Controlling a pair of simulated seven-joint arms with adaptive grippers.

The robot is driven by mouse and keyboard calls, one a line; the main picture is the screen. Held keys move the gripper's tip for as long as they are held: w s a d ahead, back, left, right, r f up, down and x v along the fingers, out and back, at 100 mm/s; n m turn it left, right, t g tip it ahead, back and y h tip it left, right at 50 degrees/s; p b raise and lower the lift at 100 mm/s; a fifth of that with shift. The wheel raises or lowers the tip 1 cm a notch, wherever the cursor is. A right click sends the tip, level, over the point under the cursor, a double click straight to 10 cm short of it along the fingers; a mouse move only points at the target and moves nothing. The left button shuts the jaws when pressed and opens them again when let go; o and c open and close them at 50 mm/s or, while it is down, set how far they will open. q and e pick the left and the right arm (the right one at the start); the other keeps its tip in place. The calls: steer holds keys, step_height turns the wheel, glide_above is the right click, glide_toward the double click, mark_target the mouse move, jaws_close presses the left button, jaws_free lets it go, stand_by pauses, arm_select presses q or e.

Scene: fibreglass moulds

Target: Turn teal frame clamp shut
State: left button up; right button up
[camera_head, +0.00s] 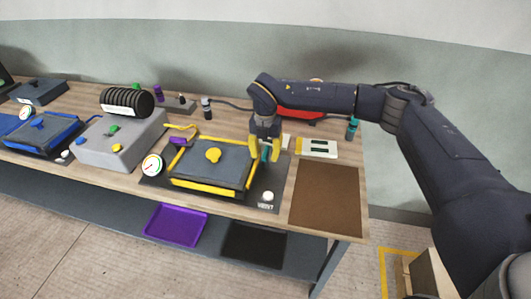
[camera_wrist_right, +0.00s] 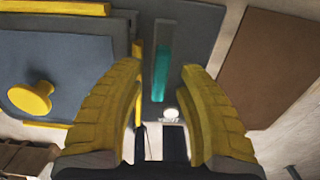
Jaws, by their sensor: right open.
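The teal clamp handle (camera_head: 265,153) stands at the right side of the yellow-framed mould (camera_head: 225,192), partly hidden by my right gripper in the head view. In the right wrist view the teal handle (camera_wrist_right: 162,62) is a narrow upright bar on a dark grey plate, between and beyond the fingertips. My right gripper (camera_head: 264,149) points down over it, with its yellow fingers open on either side. In the wrist view the right gripper (camera_wrist_right: 165,78) is empty; I cannot tell whether a finger touches the handle. My left gripper is not in view.
A yellow knob (camera_head: 213,155) stands on the mould's lid. A white vent button (camera_head: 267,196) and a gauge (camera_head: 152,165) are close by. A brown mat (camera_head: 325,197) lies clear at the right. A grey box (camera_head: 120,145) and blue-framed mould (camera_head: 40,136) stand left.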

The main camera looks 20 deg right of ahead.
jaws_close()
stand_by(0.3)
